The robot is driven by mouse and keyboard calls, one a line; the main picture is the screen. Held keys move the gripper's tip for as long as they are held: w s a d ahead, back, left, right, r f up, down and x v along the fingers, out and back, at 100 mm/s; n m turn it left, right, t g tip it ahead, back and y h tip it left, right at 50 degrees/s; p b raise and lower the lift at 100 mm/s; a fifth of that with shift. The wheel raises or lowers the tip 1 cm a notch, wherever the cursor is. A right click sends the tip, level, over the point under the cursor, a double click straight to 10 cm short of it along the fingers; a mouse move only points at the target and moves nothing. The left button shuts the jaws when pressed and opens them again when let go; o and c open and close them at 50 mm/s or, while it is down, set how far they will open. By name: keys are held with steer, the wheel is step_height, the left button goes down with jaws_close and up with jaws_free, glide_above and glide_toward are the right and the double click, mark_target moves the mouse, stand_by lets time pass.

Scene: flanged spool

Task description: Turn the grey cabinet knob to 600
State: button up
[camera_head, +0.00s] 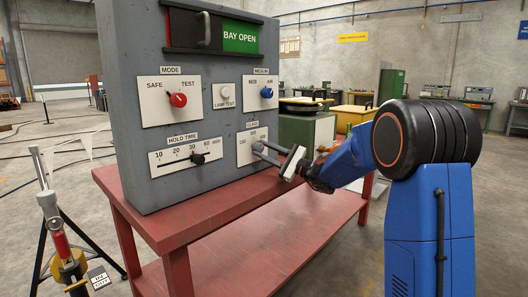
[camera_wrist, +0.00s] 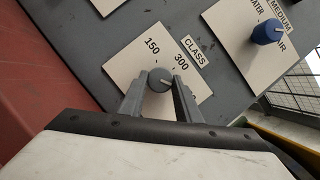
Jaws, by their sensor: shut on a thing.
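The grey knob (camera_wrist: 159,78) sits on the white CLASS plate (camera_wrist: 128,62) of the grey cabinet (camera_head: 130,100). In the wrist view the labels 150 and 300 show beside it; a 600 mark is not readable. My gripper (camera_wrist: 160,86) is shut on the knob, one finger on each side. In the head view my gripper (camera_head: 262,149) reaches the CLASS plate (camera_head: 246,155) from the right, and its fingers largely hide the knob.
Close by on the cabinet are the blue MEDIUM knob (camera_head: 267,92), the white LAMP TEST button (camera_head: 224,90), the red MODE knob (camera_head: 178,100) and the black HOLD TIME slider (camera_head: 198,159). The cabinet stands on a red table (camera_head: 285,225). A tripod stand (camera_head: 65,250) is at the lower left.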

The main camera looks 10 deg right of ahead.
steer(key=o, duration=1.1)
steer(key=shift+c, duration=0.2)
steer(key=v, duration=1.7)
steer(key=shift+s+d, duration=0.15)
steer(key=shift+d, duration=0.05)
steer(key=shift+f, duration=0.1)
